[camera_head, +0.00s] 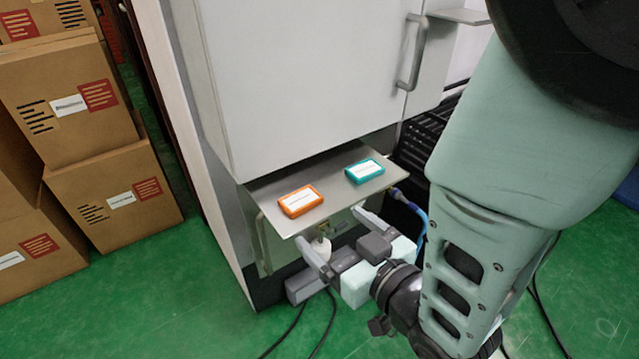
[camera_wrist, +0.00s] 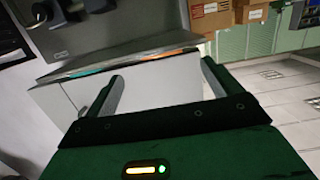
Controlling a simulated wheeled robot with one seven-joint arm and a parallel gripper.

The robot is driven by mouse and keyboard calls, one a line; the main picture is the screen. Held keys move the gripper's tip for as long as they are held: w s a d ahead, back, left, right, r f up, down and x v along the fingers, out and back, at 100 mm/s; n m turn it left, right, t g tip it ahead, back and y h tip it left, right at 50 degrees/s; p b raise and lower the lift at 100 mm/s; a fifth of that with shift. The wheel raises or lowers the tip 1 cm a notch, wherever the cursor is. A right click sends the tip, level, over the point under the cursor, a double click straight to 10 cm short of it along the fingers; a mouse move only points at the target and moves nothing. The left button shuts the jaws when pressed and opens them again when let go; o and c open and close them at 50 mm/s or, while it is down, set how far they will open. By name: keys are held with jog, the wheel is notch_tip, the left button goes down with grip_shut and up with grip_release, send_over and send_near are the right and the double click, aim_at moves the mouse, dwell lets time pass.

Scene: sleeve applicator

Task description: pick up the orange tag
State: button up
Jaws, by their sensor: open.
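The orange tag (camera_head: 301,201), a small flat block with a white label, lies on the left part of a grey metal shelf (camera_head: 330,182). A similar teal tag (camera_head: 365,171) lies to its right on the same shelf. My gripper (camera_head: 331,226) is open and empty, just off the shelf's front edge, with its fingers spread and apart from both tags. In the wrist view, the orange tag (camera_wrist: 160,56) shows as a thin strip beyond the fingers, and the teal tag (camera_wrist: 95,70) as another to its left.
A white cabinet (camera_head: 300,80) with a handle (camera_head: 411,52) stands above and behind the shelf. Stacked cardboard boxes (camera_head: 90,120) stand at the left. Black cables (camera_head: 290,330) lie on the green floor. A blue hose (camera_head: 418,212) hangs right of the shelf.

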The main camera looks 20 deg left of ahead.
aim_at(305, 204)
jog(key=x, duration=0.3)
jog(key=shift+w+a+r, duration=0.1)
jog(key=shift+w+a, duration=0.1)
jog(key=shift+a, duration=0.05)
jog(key=shift+r+p+x, duration=0.2)
jog(key=shift+x, duration=1.15)
jog(key=shift+r+p+x, duration=0.15)
jog(key=shift+r+x, duration=0.1)
jog(key=shift+x, duration=1.1)
jog(key=shift+a+f, duration=0.1)
jog(key=shift+f, duration=0.15)
jog(key=c, duration=1.1)
